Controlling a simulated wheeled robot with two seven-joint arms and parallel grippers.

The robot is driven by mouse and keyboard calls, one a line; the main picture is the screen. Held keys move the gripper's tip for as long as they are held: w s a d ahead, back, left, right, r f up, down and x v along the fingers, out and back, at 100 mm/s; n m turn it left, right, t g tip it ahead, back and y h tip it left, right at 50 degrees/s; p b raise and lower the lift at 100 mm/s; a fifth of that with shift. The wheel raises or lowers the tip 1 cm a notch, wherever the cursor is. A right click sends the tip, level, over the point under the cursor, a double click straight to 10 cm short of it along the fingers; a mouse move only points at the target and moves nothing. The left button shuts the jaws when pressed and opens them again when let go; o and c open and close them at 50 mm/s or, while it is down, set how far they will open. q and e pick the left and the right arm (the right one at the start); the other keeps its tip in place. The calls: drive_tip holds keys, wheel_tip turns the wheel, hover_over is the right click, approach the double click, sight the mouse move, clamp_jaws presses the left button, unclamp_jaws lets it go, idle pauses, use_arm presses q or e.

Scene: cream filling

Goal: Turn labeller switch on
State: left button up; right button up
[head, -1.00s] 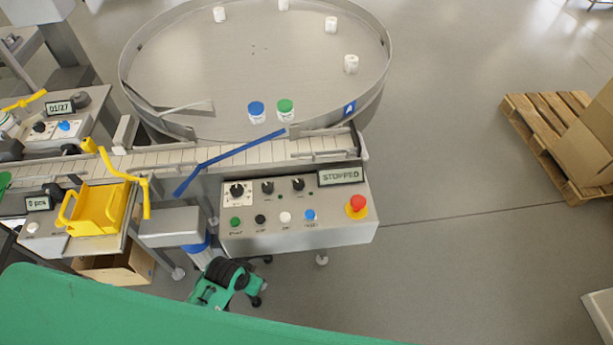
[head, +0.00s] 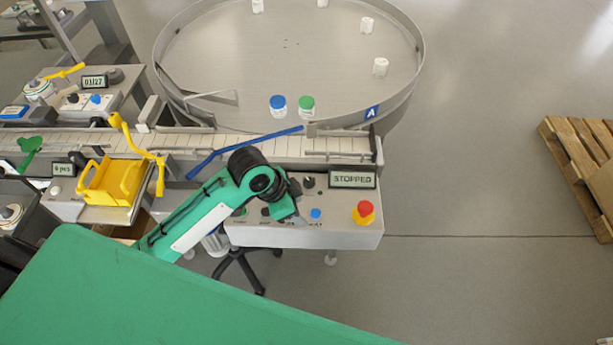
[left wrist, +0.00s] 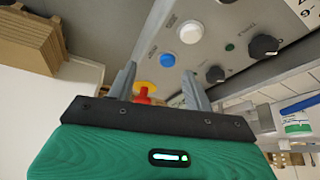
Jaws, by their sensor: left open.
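A grey control panel (head: 345,235) with a STOPPED display (head: 352,179) stands at the front end of the conveyor. It has black rotary knobs, coloured buttons and a red emergency stop (head: 365,209) on yellow. Which control is the labeller switch, I cannot tell. My left gripper (head: 292,208) is over the left-middle of this panel and hides several controls. In the left wrist view its fingers (left wrist: 160,88) are apart and empty. Beyond them show a blue button (left wrist: 191,32), a white button (left wrist: 168,60), black knobs (left wrist: 264,46) and the emergency stop (left wrist: 141,95). My right gripper is out of view.
A round turntable (head: 290,60) behind the panel carries white containers, one blue-capped (head: 278,105) and one green-capped (head: 307,105). A blue guide bar (head: 240,148) crosses the conveyor. A yellow bin (head: 110,183) and other machines stand left. Floor at right is clear up to a pallet (head: 580,165).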

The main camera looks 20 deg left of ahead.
use_arm(q)
drive_tip(key=w+a+r+m, duration=0.2)
drive_tip(key=w+a+r, duration=0.15)
drive_tip(key=w, duration=0.25)
drive_tip(key=m+g, duration=0.1)
approach(308, 181)
drive_tip(key=p+x, duration=0.3)
drive_tip(key=x, duration=0.5)
drive_tip(key=shift+w+f+p, duration=0.1)
drive_tip(key=shift+p, duration=0.2)
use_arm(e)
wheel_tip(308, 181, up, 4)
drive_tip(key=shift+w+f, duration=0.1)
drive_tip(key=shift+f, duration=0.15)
use_arm(q)
drive_tip(key=shift+c, duration=0.2)
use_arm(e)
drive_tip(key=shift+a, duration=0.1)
use_arm(q)
drive_tip(key=c, duration=0.9)
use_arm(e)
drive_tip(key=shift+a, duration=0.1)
